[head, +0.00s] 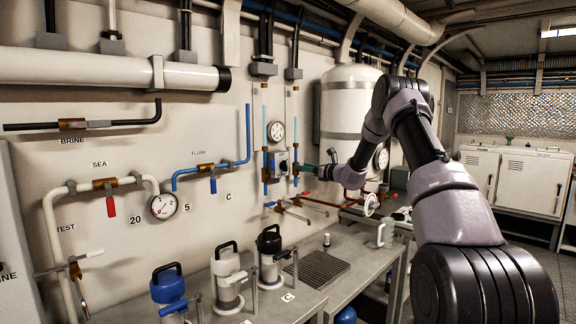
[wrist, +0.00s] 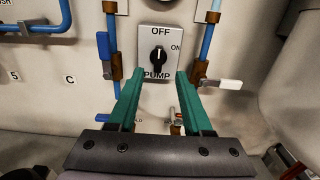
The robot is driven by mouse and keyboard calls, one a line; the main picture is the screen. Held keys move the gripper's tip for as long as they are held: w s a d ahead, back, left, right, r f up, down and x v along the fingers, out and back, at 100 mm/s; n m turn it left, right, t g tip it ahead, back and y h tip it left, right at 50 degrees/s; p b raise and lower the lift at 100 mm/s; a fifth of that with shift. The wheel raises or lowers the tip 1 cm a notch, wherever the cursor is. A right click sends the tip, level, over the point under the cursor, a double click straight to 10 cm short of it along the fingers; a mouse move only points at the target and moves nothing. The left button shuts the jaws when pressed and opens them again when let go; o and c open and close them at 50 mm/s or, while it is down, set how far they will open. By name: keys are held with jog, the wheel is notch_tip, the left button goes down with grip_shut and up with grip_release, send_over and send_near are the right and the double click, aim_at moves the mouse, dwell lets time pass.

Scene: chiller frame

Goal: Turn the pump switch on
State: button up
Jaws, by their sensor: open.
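The pump switch (wrist: 158,57) is a black knob on a grey plate marked OFF at the top, ON at the upper right and PUMP below. The knob stands about upright, in line with OFF. In the head view its box (head: 282,162) is on the wall between two blue pipes. My gripper (wrist: 160,74) has teal fingers spread apart and empty. In the wrist view the fingertips lie below and to either side of the knob, apart from it. In the head view my gripper (head: 301,167) reaches the box from the right; the exact gap is hard to tell.
Blue pipes with brass fittings flank the switch plate. A white-handled valve (wrist: 222,84) is close right of the right finger, and a blue handle (wrist: 112,127) lies by the left finger. A grey bench (head: 340,250) with several canisters stands below.

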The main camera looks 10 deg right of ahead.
aim_at(287, 163)
jog(key=x, duration=1)
grip_shut()
